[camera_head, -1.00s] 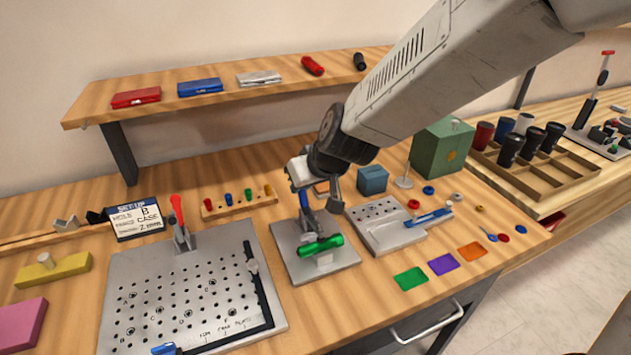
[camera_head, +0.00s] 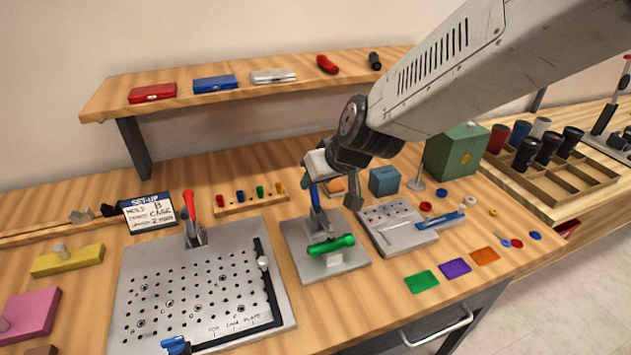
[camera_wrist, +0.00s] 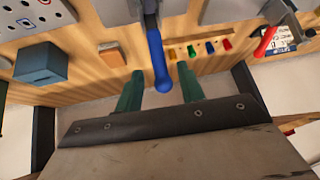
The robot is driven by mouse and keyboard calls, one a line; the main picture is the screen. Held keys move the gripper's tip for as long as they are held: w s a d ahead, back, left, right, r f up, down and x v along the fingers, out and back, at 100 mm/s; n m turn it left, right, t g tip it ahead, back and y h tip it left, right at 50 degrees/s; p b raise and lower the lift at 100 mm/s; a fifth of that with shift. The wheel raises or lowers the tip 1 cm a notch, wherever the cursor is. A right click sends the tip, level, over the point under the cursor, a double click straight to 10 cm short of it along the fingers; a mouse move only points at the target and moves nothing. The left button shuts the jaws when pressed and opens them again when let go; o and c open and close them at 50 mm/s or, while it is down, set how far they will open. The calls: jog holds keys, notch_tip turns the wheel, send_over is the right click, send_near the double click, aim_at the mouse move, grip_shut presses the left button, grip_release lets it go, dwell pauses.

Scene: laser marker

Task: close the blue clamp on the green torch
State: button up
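The green torch (camera_head: 331,245) lies across a white holder on a grey plate (camera_head: 296,236). The blue clamp (camera_head: 315,197) stands just behind it, its blue handle raised and nearly upright. My gripper (camera_head: 337,186) is above and behind the clamp, close to the handle. In the wrist view the blue handle (camera_wrist: 157,62) reaches between the two green fingers of my gripper (camera_wrist: 160,72), with a gap on each side. My gripper is open and holds nothing. The torch cannot be made out in the wrist view.
A perforated plate with a red-handled clamp (camera_head: 190,210) stands to the left. A smaller plate (camera_head: 408,240) with a blue tool lies to the right, near a blue box (camera_head: 384,181). A peg rack (camera_head: 250,203) is behind. A shelf (camera_head: 110,97) runs above the bench.

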jog(key=v, duration=0.5)
jog(key=shift+s+d+r, duration=0.1)
jog(key=shift+s+r, duration=0.05)
jog(key=shift+s, duration=0.05)
